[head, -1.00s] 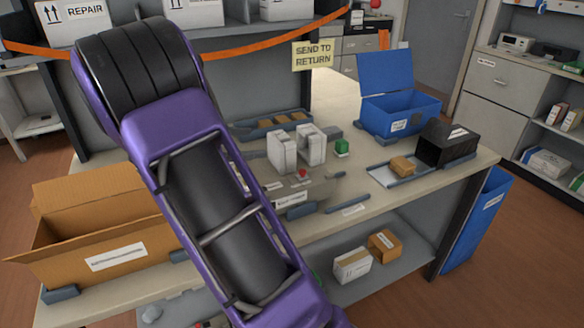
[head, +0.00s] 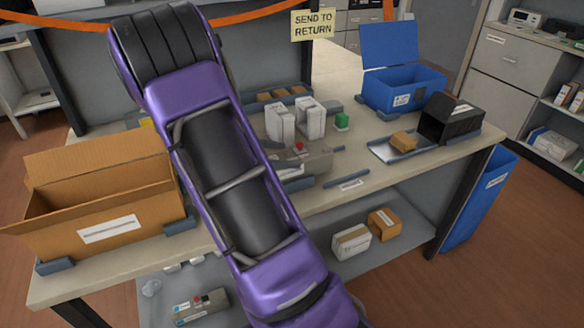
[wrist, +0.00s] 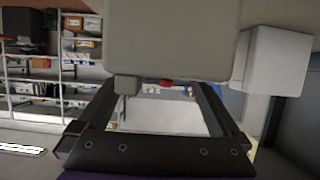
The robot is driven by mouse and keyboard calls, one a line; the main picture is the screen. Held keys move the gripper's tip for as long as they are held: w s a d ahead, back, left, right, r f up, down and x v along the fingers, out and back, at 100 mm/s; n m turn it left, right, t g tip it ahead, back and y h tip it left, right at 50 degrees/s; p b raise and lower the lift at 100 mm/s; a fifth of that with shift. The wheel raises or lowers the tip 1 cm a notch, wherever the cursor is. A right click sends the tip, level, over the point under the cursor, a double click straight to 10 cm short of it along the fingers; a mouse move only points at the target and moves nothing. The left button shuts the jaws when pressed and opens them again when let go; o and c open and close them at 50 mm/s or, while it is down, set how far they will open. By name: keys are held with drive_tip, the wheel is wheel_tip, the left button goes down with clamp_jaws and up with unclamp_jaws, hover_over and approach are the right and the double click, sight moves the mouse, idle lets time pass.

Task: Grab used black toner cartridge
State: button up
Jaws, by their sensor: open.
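I cannot pick out the used black toner cartridge with certainty in either view; my purple arm hides part of the bench in the head view. A black box-like item (head: 450,122) stands at the right end of the bench, but I cannot tell that it is a cartridge. My gripper (wrist: 160,92) shows in the wrist view as a dark frame with its jaws apart and nothing visibly held. A large pale grey block (wrist: 165,40) fills the top centre there, very close, with a small red part below it. My gripper's tips are hidden in the head view.
An open cardboard box (head: 108,228) stands at the bench's left. White upright blocks (head: 280,124), a small green block (head: 342,121) and a device with a red button (head: 305,162) are mid-bench. A blue open bin (head: 405,92) stands at back right. Small boxes (head: 352,243) lie on the lower shelf.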

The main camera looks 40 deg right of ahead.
sight(294, 156)
drive_tip(key=shift+x, duration=1.55)
clamp_jaws()
